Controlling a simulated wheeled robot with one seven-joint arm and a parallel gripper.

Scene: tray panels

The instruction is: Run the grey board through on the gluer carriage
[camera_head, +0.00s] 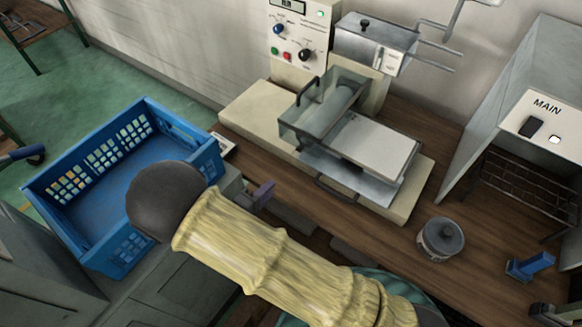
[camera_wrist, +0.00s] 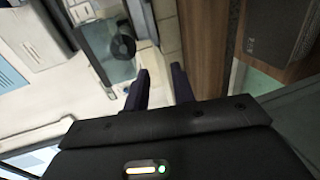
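The gluer (camera_head: 300,130) stands on the wooden bench against the wall, with a clear guard over its roller. Its metal carriage (camera_head: 325,163) extends to the right of the guard, with a dark handle (camera_head: 335,192) on its front edge. A flat light-grey board (camera_head: 376,144) lies on the carriage, beside the guard. My gripper's dark fingers (camera_wrist: 162,88) are apart in the wrist view, with nothing between them. In the head view my sleeved arm hides most of the gripper; a purple finger (camera_head: 263,192) shows left of the carriage, apart from it.
A blue crate (camera_head: 65,165) stands at left. Control knobs (camera_head: 293,40) are on the back panel. Bare bench lies around the tin.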

